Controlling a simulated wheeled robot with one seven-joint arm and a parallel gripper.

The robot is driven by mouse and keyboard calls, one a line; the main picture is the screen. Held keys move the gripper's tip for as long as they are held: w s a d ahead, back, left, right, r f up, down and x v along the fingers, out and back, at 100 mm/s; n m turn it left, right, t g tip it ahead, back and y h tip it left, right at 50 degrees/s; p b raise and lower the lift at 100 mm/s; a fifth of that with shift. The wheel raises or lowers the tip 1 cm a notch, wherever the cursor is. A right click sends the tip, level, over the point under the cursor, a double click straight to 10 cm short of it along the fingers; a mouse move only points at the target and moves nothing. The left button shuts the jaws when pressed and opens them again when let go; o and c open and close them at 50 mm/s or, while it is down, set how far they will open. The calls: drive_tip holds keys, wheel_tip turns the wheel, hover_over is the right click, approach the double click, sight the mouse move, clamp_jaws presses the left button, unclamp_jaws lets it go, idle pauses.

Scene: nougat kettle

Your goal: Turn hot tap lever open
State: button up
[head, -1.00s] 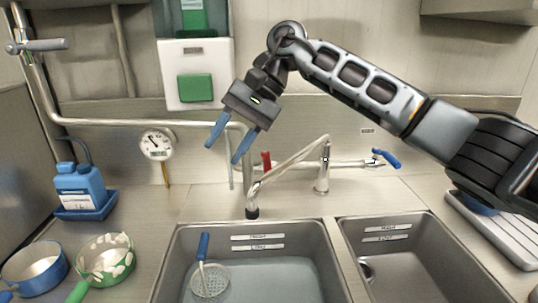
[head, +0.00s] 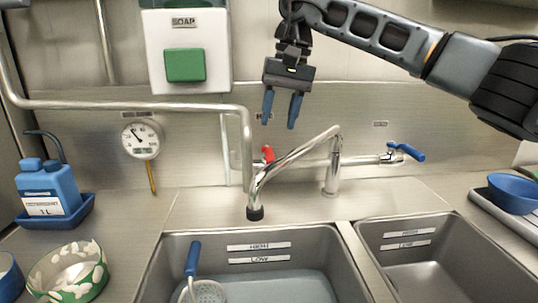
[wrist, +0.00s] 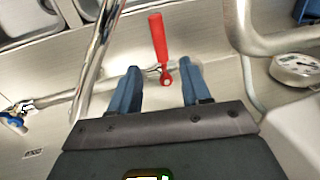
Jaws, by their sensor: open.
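The hot tap lever is red (head: 268,153) and sits at the left end of the tap's pipe, behind the spout, in the head view. In the wrist view the red lever (wrist: 158,40) shows whole, with its round hub between the lines of my two fingers. My gripper (head: 282,109) is open and empty, fingers pointing down, above the red lever and apart from it. In the wrist view my blue fingertips (wrist: 160,72) stand on either side of the hub. The blue tap lever (head: 408,152) is at the right end. The steel spout (head: 290,160) curves down to a black nozzle.
A thick steel pipe (head: 130,105) bends down just left of the red lever. A round dial (head: 142,139) and a white soap dispenser (head: 185,50) are on the left. Two sinks lie in front; a ladle with blue handle (head: 193,258) is in the left one.

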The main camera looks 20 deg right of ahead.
sight(271, 152)
drive_tip(key=f, duration=0.2)
drive_tip(key=a+f, duration=0.1)
drive_tip(key=f, duration=0.4)
drive_tip(key=shift+w+a+f+p, duration=0.15)
drive_tip(key=shift+a+f+p, duration=0.1)
drive_tip(key=shift+p, duration=0.1)
clamp_jaws()
